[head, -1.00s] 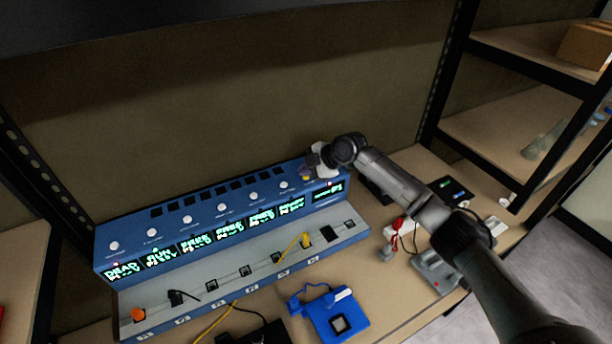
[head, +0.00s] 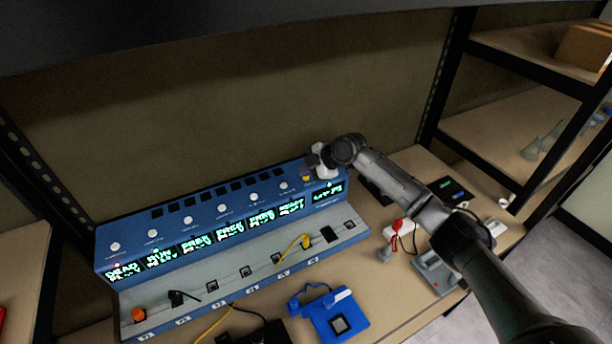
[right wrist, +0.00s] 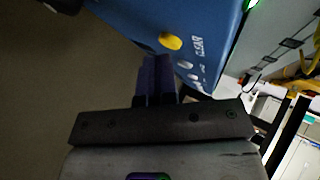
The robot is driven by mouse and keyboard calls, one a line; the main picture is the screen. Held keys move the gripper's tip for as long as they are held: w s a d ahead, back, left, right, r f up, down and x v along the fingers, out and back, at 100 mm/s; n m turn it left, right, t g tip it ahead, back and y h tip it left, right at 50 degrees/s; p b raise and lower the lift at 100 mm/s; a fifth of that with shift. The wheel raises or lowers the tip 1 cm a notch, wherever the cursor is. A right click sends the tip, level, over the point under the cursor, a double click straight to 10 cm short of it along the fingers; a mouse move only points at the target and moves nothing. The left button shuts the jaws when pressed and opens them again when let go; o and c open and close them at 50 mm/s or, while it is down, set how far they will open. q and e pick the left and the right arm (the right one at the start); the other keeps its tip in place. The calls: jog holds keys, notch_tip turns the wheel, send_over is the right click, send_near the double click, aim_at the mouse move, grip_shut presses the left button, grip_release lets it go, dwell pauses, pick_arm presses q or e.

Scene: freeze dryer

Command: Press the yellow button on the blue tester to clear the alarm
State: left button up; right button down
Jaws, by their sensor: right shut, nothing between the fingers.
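The blue tester (head: 205,228) is a long console with a row of lit green displays, white knobs and sockets. The yellow button (head: 306,179) is on its top at the right end. The button also shows in the right wrist view (right wrist: 171,42), beside the word CLEAR. My right gripper (head: 313,161) is just above and behind the button. In the right wrist view its dark fingers (right wrist: 156,66) are shut and empty, with their tips close below the button and seemingly apart from it. A green lamp (right wrist: 251,4) is lit. My left gripper is not in view.
A blue device (head: 335,315) with a cable lies in front of the tester. A grey device with a red-handled part (head: 402,227) and a dark tablet (head: 450,190) are at right. Metal rack posts stand at both sides; a shelf edge crosses overhead.

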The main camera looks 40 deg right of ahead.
aim_at(306, 178)
jog(key=shift+r+p, duration=0.3)
jog(key=shift+r, duration=0.1)
jog(key=shift+r, duration=0.1)
notch_tip(306, 178, up, 2)
jog(key=shift+p, duration=1)
notch_tip(306, 178, up, 4)
jog(key=p, duration=0.3)
jog(key=shift+m, duration=0.3)
